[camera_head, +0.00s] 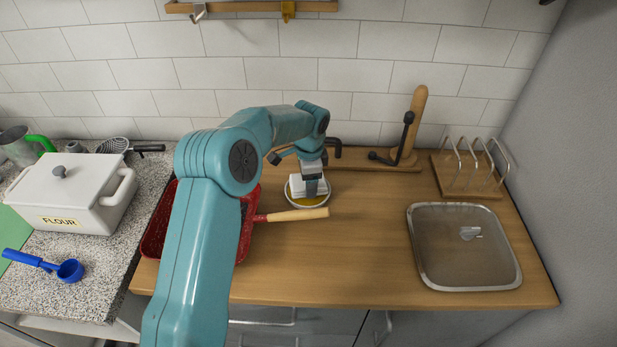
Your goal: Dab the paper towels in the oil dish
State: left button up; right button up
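The folded white paper towels (298,187) are in the small round oil dish (291,199), which has a pale rim and yellow oil. My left gripper (312,188) comes down from above and is shut on the paper towels. Their underside is hidden, so I cannot see how far they touch the oil. The dish stands on the wooden counter near the wall. My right gripper is not in view.
A red pan (154,238) with a wooden handle (297,214) lies partly behind my arm, its handle just in front of the dish. A wooden stand (408,140), a rack (466,173) and a glass lid (464,254) are to the right. A flour box (75,190) is left.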

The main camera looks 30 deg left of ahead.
pick_arm(q)
jog(key=shift+s+a, duration=0.1)
dwell(0.3)
jog(key=shift+f+b, duration=0.3)
jog(key=shift+f, duration=0.15)
dwell(1.3)
jog(key=shift+r+p, duration=0.65)
jog(key=shift+r, duration=0.15)
jog(key=shift+r+p, duration=1.85)
jog(key=shift+r, duration=0.9)
